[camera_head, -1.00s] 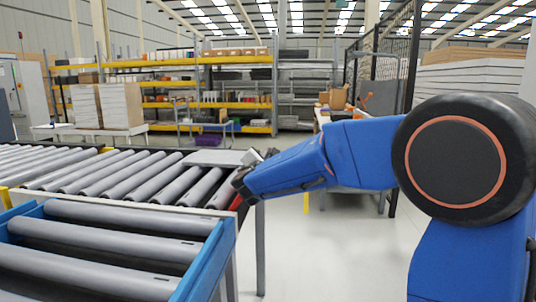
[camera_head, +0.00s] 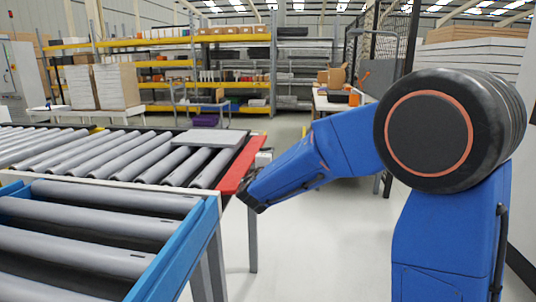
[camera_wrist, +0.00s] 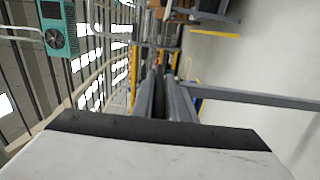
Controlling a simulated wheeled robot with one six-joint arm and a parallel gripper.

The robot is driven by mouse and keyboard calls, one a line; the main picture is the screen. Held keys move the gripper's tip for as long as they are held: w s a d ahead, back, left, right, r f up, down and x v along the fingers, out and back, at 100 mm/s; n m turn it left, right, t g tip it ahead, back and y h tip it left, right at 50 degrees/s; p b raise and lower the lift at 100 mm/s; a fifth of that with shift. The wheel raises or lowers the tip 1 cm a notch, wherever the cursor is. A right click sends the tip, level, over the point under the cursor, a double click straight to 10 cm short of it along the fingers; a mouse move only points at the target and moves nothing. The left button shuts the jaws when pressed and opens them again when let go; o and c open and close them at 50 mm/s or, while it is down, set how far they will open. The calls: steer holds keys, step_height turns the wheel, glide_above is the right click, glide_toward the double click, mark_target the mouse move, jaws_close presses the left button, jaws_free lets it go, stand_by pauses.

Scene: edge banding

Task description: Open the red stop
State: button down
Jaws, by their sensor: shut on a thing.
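The red stop (camera_head: 241,165) is a flat red bar along the right end of the roller conveyor, seen in the head view. My gripper (camera_head: 250,197) is at the near end of the red stop, shut on it. The fingertips are small and dark there, so the exact grip is hard to see. A grey flat panel (camera_head: 212,138) lies on the rollers just left of the red stop. The wrist view does not show the red stop clearly; a pale surface with a dark edge fills its bottom.
The grey roller conveyor (camera_head: 120,157) lies behind a nearer blue-framed roller section (camera_head: 178,262). A grey leg (camera_head: 252,238) stands below the red stop. The floor (camera_head: 310,235) to the right is clear. Shelving and a table with boxes stand farther back.

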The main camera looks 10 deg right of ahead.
steer(key=shift+f, duration=0.5)
steer(key=c, duration=1.8)
jaws_free()
steer(key=shift+o, duration=0.2)
steer(key=shift+s, duration=0.1)
steer(key=v, duration=1.7)
steer(key=shift+s, duration=0.1)
